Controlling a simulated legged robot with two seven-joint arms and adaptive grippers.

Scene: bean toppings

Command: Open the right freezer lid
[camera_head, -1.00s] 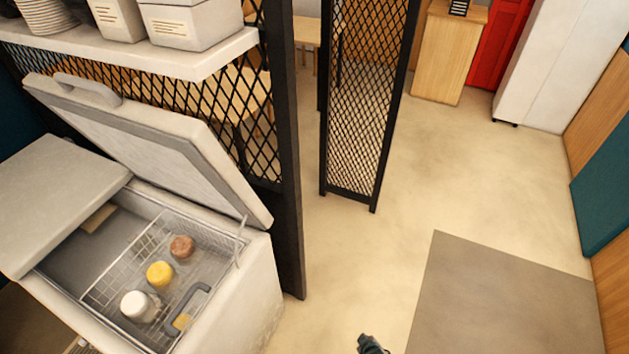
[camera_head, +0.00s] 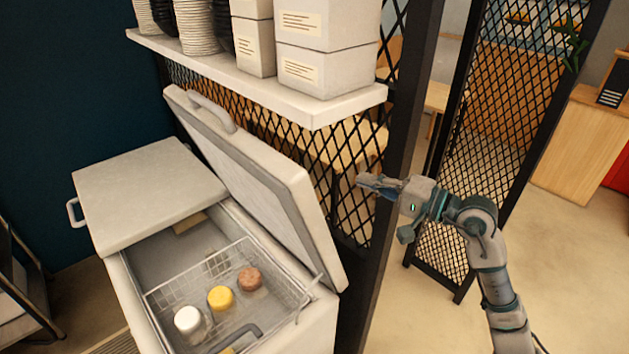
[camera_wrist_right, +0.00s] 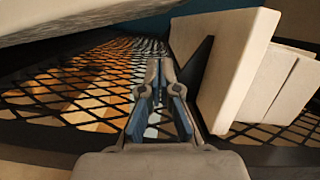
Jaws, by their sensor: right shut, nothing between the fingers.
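The right freezer lid (camera_head: 262,172) is white with a grey handle (camera_head: 212,112). It stands raised and tilted back near the mesh partition in the head view. Under it the freezer (camera_head: 325,325) is open. My right gripper (camera_head: 362,181) is shut and empty, to the right of the raised lid and apart from its handle, in front of the partition post. In the right wrist view, the gripper (camera_wrist_right: 158,64) has its fingertips together with nothing between them. My left gripper is out of view.
The left lid (camera_head: 150,185) is flat and closed. A wire basket (camera_head: 265,248) in the freezer holds white, yellow and brown-topped jars. A shelf (camera_head: 345,108) with boxes and stacked cups overhangs the lid. The mesh partition (camera_head: 350,150) stands behind. Floor is clear at right.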

